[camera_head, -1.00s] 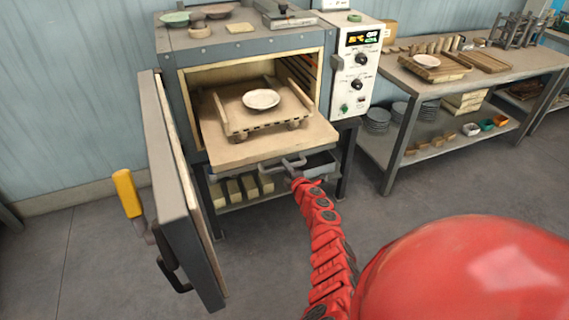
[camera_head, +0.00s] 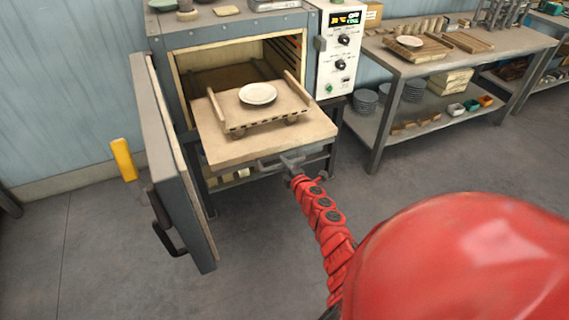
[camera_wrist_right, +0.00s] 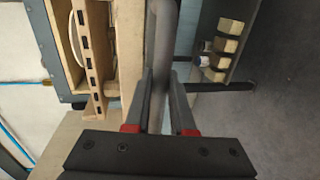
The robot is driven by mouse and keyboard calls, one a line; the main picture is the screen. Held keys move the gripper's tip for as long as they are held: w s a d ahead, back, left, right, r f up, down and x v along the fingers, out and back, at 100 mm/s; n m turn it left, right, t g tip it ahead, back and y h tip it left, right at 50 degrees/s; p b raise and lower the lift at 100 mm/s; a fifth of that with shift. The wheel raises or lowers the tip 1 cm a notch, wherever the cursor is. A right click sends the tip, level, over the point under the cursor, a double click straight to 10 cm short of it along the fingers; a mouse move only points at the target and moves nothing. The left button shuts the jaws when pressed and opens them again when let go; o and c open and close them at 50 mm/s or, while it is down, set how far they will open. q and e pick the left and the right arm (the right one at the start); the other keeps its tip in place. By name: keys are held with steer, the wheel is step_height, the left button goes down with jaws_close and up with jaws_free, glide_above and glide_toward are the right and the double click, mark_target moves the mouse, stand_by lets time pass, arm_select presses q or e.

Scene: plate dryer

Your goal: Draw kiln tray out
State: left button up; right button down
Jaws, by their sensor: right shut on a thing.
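The kiln (camera_head: 185,52) stands open, its door (camera_head: 172,165) swung out to the left. The beige kiln tray (camera_head: 270,147) juts out of the chamber toward me. On it sits a wooden carrier (camera_head: 240,129) with two side rails, bearing a white plate (camera_head: 258,93). My right gripper (camera_head: 292,166) is at the front of the tray and shut on the tray's metal handle. In the right wrist view the handle bar (camera_wrist_right: 162,60) runs between the two fingers. My left gripper is not in view.
A control panel (camera_head: 338,60) is on the kiln's right side. A workbench (camera_head: 455,64) with wooden trays and a lower shelf of stacked plates stands at the right. The floor in front is clear.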

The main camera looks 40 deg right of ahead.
steer(key=c, duration=0.8)
jaws_free()
steer(key=shift+o, duration=0.2)
steer(key=shift+s, duration=0.1)
steer(key=v, duration=1.7)
steer(key=shift+b, duration=0.3)
steer(key=shift+s+a, duration=0.1)
